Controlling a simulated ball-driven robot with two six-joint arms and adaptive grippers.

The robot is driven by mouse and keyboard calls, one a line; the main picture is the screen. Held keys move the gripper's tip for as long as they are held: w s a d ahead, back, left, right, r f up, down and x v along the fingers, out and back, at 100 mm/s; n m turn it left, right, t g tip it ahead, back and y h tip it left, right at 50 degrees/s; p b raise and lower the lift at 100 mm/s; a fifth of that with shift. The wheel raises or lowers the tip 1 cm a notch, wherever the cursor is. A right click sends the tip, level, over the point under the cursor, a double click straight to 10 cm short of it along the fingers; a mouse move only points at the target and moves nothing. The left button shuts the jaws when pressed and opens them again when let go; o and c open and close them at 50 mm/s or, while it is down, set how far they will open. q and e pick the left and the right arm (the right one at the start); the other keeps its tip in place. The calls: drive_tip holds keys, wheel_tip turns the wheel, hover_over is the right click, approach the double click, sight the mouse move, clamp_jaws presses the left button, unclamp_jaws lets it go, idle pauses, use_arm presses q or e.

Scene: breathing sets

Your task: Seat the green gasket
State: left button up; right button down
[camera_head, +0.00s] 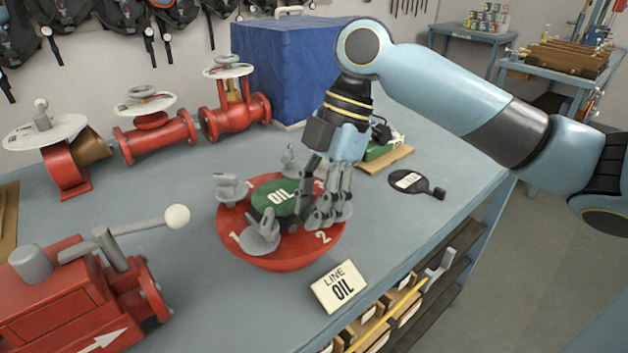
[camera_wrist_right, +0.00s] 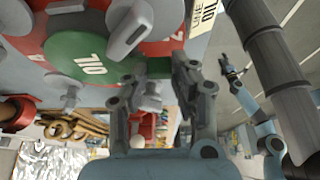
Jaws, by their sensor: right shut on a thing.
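The green gasket (camera_head: 272,197), marked OIL, is over the middle of a red flange (camera_head: 270,262) with painted numbers. Several grey clamps or knobs (camera_head: 262,237) stand around it on the flange. My right gripper (camera_head: 322,215) is at the gasket's right side. In the right wrist view, the gasket (camera_wrist_right: 85,62) has a green tab between the fingers of my right gripper (camera_wrist_right: 158,68), which is shut on it. I cannot tell whether the gasket touches the flange face. What seems to be my left gripper (camera_wrist_right: 232,72) is small and far off in the wrist view; its jaws are unclear.
A LINE OIL card (camera_head: 339,287) stands at the table's front edge. A black tagged plate (camera_head: 417,184) lies to the right. Red valves (camera_head: 155,135) and a blue box (camera_head: 290,70) stand behind. A red machine with a lever (camera_head: 75,290) is at left front.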

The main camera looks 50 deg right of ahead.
idle(0.5)
drive_tip(key=shift+f+b, duration=0.55)
drive_tip(key=shift+f, duration=0.55)
drive_tip(key=c, duration=1)
unclamp_jaws()
drive_tip(key=shift+d+r, duration=0.1)
drive_tip(key=v, duration=1.1)
drive_tip(key=shift+r, duration=0.35)
drive_tip(key=shift+d, duration=0.15)
